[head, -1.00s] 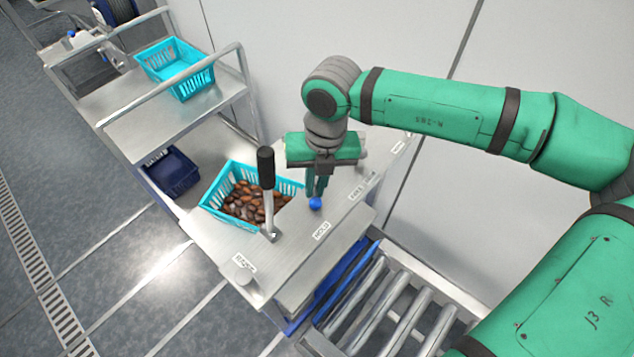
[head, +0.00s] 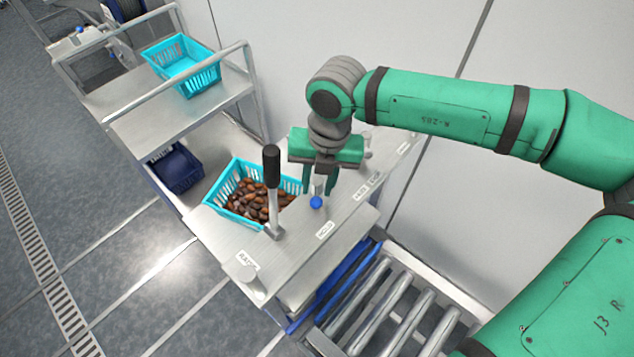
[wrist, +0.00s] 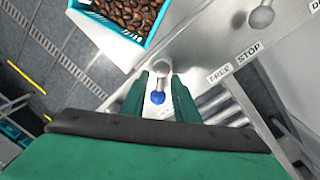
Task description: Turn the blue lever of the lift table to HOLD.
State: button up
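The blue lever has a round blue knob (head: 316,202) on a short pale arm, on the grey steel top of the lift table (head: 222,236). The knob lies on the side of its pivot towards the HOLD label (head: 325,230). In the wrist view, the knob (wrist: 157,97) shows between my two green fingers. My gripper (head: 319,192) is over the lever with its fingers apart, and a gap shows on each side of the knob. I cannot tell how far the fingertips are above it. The FREE label (wrist: 220,74) and STOP label (wrist: 248,53) are to the right.
A taller lever with a black grip (head: 271,166) stands left of my gripper. A turquoise basket of dates (head: 230,208) sits behind it. A grey knob (wrist: 261,17) is at the far end. A roller conveyor (head: 385,310) lies in front, and a wall behind.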

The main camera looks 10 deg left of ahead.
notch_tip(320, 180, up, 11)
jog(key=d, duration=0.1)
jog(key=shift+d+f, duration=0.15)
dwell(0.5)
dwell(0.5)
